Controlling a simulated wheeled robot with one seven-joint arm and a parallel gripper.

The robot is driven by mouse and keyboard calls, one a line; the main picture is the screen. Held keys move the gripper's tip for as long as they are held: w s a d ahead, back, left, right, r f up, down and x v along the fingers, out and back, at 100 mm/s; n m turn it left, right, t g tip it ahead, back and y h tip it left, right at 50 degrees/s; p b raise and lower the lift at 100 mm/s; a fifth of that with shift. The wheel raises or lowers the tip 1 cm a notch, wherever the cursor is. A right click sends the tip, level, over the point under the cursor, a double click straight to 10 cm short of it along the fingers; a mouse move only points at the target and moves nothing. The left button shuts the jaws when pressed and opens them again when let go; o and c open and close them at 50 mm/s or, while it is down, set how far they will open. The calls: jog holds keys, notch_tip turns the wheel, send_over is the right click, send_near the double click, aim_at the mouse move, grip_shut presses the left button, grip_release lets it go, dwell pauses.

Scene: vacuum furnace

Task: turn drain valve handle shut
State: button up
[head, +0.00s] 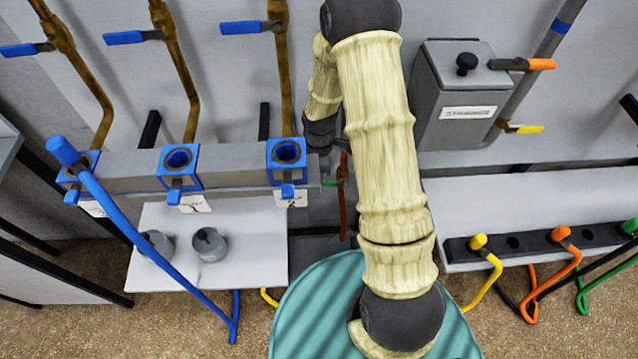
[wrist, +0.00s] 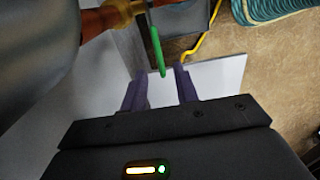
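The drain valve handle is a thin green lever (wrist: 156,48) on a brass valve (wrist: 128,8) with a reddish copper pipe. In the wrist view it points down the picture, its free end in line with the gap between my fingertips. My gripper (wrist: 160,78) is open, with a purple finger on each side of that gap. I see no contact, and cannot tell how deep the lever's end lies between the fingers. In the head view the green lever (head: 331,183) is small, beside my arm, and my arm hides most of the gripper.
A grey manifold (head: 235,165) with blue-framed ports is left of my arm. A white shelf (head: 258,255) with two grey cylinders is below it. A long blue lever (head: 140,237) crosses the left side. A grey box (head: 455,95) and a white bench (head: 520,205) with coloured hoses are right.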

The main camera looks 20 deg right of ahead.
aim_at(329, 184)
notch_tip(329, 184, down, 6)
jog(key=shift+b, duration=0.4)
grip_shut()
